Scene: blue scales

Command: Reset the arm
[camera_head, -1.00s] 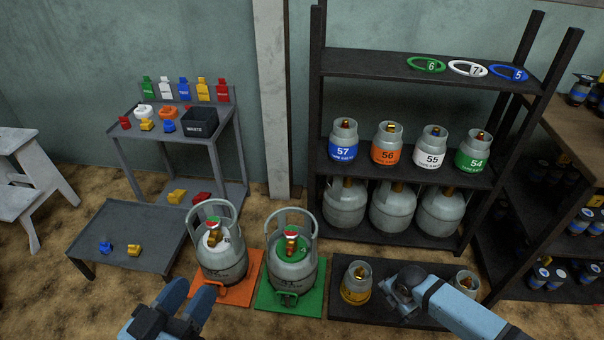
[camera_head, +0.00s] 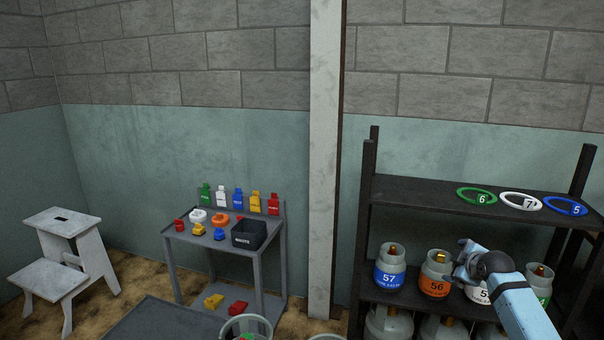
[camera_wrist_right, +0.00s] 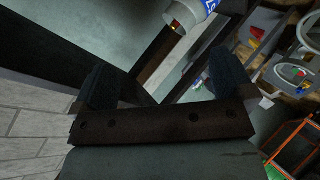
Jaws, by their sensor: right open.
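My right arm comes in from the lower right in the head view, and its gripper (camera_head: 466,262) is in front of the shelf rack, by the orange-labelled cylinder 56 (camera_head: 435,284) and the white-labelled cylinder (camera_head: 478,292), which it partly covers. In the right wrist view the two dark fingers of the right gripper (camera_wrist_right: 158,88) stand wide apart with nothing between them. A blue-labelled cylinder (camera_wrist_right: 188,14) shows beyond the fingers at the top. My left gripper is out of the head view.
A dark shelf rack (camera_head: 420,197) carries green, white and blue rings on top and small cylinders below. A grey side table (camera_head: 190,238) holds coloured parts and a black bin (camera_head: 248,234). A step stool (camera_head: 62,221) stands left. A pale post (camera_head: 325,160) stands between table and rack.

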